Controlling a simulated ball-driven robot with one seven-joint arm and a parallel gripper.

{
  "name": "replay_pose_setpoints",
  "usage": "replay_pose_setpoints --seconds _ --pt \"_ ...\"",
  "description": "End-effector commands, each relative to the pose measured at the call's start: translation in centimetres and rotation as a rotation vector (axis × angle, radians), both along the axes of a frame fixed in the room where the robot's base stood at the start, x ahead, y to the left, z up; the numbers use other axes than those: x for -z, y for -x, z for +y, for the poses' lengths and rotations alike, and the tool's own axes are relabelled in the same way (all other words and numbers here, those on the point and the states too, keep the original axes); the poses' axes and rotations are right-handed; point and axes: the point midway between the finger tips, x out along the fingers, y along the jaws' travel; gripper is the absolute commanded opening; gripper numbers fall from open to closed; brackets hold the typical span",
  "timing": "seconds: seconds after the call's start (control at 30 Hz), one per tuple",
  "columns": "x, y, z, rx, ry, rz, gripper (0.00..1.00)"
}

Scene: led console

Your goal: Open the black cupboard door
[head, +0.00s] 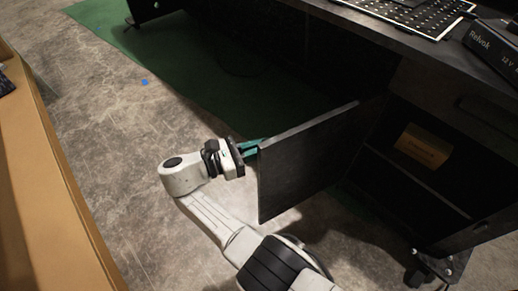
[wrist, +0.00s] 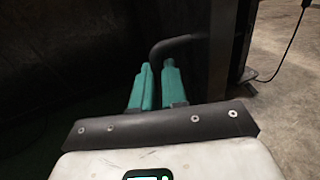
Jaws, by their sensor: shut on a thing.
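The black cupboard door (head: 300,165) stands swung well out from the dark console. The cupboard's inside (head: 405,180) shows to its right. My gripper (head: 252,147) is at the door's outer face, near its free edge, with teal fingers. In the wrist view, the teal fingers (wrist: 156,80) are close together at a dark bent door handle (wrist: 180,42) and shut on it. The handle's grip part between the fingers is mostly hidden, and the door hides the handle in the head view.
An orange-brown box (head: 424,147) sits on a cupboard shelf. A caster (head: 420,274) is under the console at right. A wooden bench-like edge (head: 45,190) runs along the left. Grey floor (head: 110,110) between is clear except for a small blue item (head: 144,82).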

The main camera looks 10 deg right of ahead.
Motion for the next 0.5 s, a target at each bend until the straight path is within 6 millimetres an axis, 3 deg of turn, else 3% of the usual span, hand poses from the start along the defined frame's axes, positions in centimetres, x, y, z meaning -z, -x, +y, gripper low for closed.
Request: replay_pose_setpoints --seconds 0.23,0.27,0.5 --pt "0.17 -0.01 -0.5 0.01 -0.002 0.007 0.0" --pt "0.18 -0.01 -0.5 0.01 -0.002 0.007 0.15" --pt "0.1 0.0 -0.27 0.005 0.0 0.003 0.38"
